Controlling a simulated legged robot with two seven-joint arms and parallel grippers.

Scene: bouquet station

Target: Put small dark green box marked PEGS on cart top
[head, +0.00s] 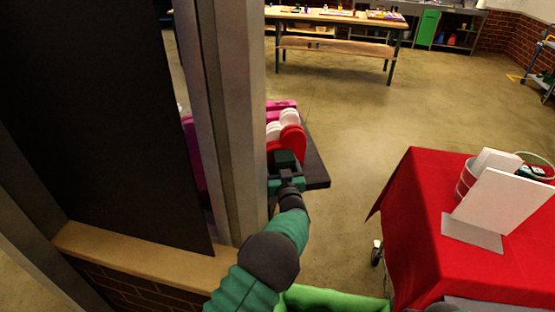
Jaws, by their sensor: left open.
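My left gripper (286,160) is open, just beyond the metal post, over the end of a dark shelf (315,170). It is in front of red and white rounded things (290,130), and I cannot tell whether it touches them. A small dark green thing with a pale marking (536,171) shows at the far right, by a round rim; its lettering is too small to read. The cart (405,215) is draped in red cloth and has a wheel below. My right gripper is not in view.
A metal post (235,120) and dark panel (90,120) stand close on the left, above a tan ledge (130,248). White boards (505,207) stand on the cart. Open floor lies between shelf and cart. A workbench (335,17) is at the back.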

